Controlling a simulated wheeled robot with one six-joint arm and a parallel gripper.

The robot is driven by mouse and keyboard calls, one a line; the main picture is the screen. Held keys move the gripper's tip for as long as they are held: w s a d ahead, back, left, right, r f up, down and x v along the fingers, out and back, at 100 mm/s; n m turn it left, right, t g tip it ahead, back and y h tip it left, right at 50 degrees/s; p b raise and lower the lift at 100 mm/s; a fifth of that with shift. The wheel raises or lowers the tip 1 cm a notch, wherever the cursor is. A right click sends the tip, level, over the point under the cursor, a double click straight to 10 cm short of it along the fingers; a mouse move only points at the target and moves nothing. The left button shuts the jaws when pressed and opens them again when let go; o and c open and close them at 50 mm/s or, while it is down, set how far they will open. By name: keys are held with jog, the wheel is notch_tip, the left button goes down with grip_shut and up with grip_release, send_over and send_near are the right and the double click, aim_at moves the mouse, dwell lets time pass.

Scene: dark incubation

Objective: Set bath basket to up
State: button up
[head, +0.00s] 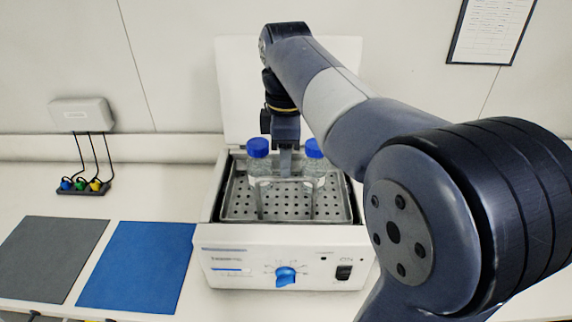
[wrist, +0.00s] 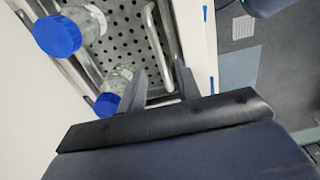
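A white water bath (head: 290,262) stands on the bench with its lid (head: 232,95) raised. A perforated metal basket (head: 285,207) sits inside it and shows in the wrist view (wrist: 122,35). Two clear bottles with blue caps stand in the basket, a left bottle (head: 259,170) and a right bottle (head: 316,172). My gripper (head: 287,168) points down between them, at the basket's handle bar. In the wrist view my gripper (wrist: 160,76) has its fingers apart, with a metal bar (wrist: 155,35) running towards the gap between them. Contact with the bar cannot be told.
A blue knob (head: 286,276) and a black switch (head: 344,272) are on the bath's front. A grey mat (head: 50,255) and a blue mat (head: 138,265) lie at left. A wall box (head: 82,114) has cables to a small block (head: 83,187). The bottles stand close to my gripper.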

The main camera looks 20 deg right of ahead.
notch_tip(320, 180, up, 8)
jog(key=shift+r, duration=0.15)
dwell(0.5)
notch_tip(320, 180, down, 12)
jog(key=shift+r+b, duration=0.1)
jog(key=shift+b, duration=0.2)
jog(key=shift+f+b, duration=0.7)
jog(key=shift+f, duration=0.15)
jog(key=shift+r, duration=0.15)
